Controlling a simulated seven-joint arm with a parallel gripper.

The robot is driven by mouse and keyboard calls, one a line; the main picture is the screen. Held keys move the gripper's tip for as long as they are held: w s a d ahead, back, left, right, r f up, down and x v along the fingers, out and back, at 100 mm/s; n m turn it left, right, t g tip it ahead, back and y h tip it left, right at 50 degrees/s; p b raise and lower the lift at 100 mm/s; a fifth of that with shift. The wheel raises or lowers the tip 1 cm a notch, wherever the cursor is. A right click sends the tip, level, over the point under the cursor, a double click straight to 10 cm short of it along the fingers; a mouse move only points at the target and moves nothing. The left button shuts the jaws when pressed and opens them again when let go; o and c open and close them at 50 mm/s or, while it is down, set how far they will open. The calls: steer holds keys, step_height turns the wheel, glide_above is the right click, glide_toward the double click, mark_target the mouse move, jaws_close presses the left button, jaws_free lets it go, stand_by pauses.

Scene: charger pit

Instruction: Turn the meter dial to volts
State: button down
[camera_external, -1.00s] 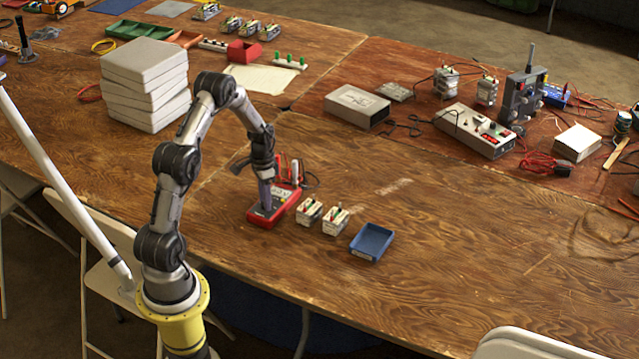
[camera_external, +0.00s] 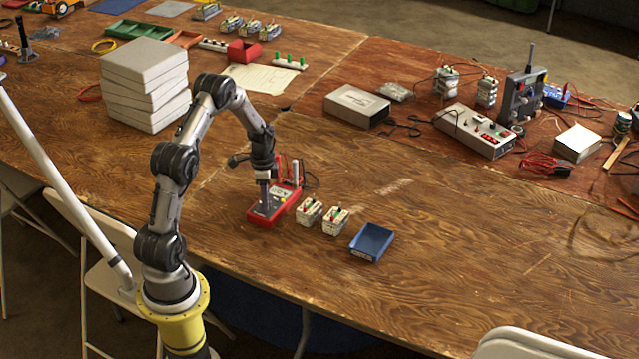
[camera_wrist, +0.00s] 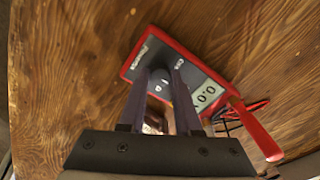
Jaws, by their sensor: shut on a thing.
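The red meter (camera_external: 290,193) lies face up on the wooden table below my gripper. In the wrist view the meter (camera_wrist: 134,63) shows its grey face, a display reading about 0.0 and a dark round dial (camera_wrist: 160,82). My gripper (camera_wrist: 158,78) points down over the face, with its two fingers on either side of the dial and shut on it. In the external view my gripper (camera_external: 264,206) reaches the meter's face. The fingers partly hide the dial, so its pointer setting cannot be read.
Two small terminal blocks (camera_external: 309,211) (camera_external: 335,220) and a blue tray (camera_external: 371,242) stand right of the meter. Red and dark leads (camera_wrist: 240,112) lie by its far end. A stack of white boxes (camera_external: 145,85) stands behind left. The table's front right is clear.

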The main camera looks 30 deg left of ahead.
steer(key=c, duration=0.6)
jaws_free()
step_height(320, 180, up, 14)
stand_by(0.4)
